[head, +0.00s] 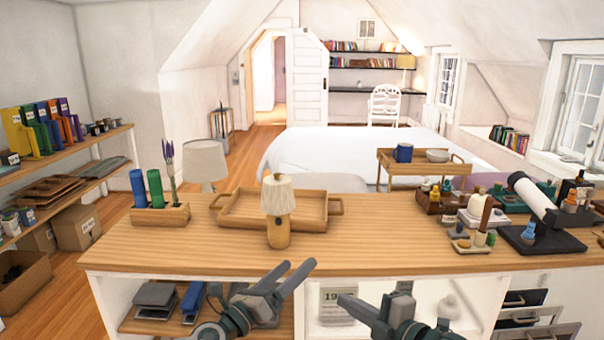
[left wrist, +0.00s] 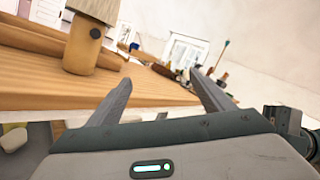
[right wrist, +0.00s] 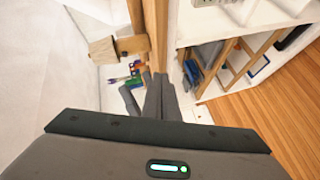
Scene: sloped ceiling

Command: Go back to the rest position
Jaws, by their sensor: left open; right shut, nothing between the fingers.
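My left gripper (head: 292,274) is open and empty in front of the counter's front edge. In the left wrist view its two fingers (left wrist: 160,98) are spread apart with nothing between them. My right gripper (head: 358,305) is shut and empty, lower and to the right, in front of the open shelves. Its fingers are together in the right wrist view (right wrist: 150,95).
The wooden counter (head: 370,245) has clear room in its middle. A white telescope-like object (head: 535,200) and several small items crowd the right. Staplers (head: 155,294) lie on a shelf below.

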